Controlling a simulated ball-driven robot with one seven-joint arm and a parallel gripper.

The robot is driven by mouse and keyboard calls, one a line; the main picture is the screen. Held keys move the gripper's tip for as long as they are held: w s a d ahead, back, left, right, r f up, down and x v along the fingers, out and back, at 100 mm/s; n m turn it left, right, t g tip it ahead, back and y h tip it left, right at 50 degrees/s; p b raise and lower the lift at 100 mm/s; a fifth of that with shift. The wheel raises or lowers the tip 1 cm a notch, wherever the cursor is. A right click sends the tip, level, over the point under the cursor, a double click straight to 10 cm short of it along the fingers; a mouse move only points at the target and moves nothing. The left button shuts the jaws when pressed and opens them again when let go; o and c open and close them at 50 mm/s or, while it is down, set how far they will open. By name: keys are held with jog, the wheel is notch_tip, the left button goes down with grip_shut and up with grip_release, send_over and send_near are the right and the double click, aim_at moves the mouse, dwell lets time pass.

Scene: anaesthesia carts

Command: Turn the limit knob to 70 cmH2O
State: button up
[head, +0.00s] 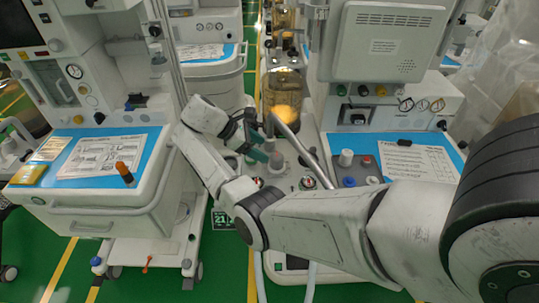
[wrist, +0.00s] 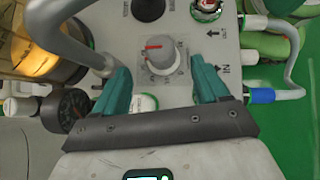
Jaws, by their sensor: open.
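The limit knob (wrist: 162,55) is a round grey-white knob on a grey panel, with a printed scale around it and a red mark at its upper left. The scale figures are too small to read, so I cannot tell its setting. My gripper (wrist: 160,72) is open, its teal fingers on the left and right of the knob with a gap on each side. In the head view my gripper (head: 257,148) is at the grey panel between the carts. What looks like the same knob (head: 276,161) is just right of the fingers, partly hidden there.
A black knob (wrist: 148,8) and a red-topped fitting (wrist: 207,8) sit beyond the knob. A pressure gauge (wrist: 74,106) and a clear canister with orange content (wrist: 38,42) stand left. A grey hose (wrist: 293,50) curves at the right. Carts flank my arm.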

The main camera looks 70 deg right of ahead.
jog(key=shift+v, duration=1.35)
jog(key=shift+a, duration=0.1)
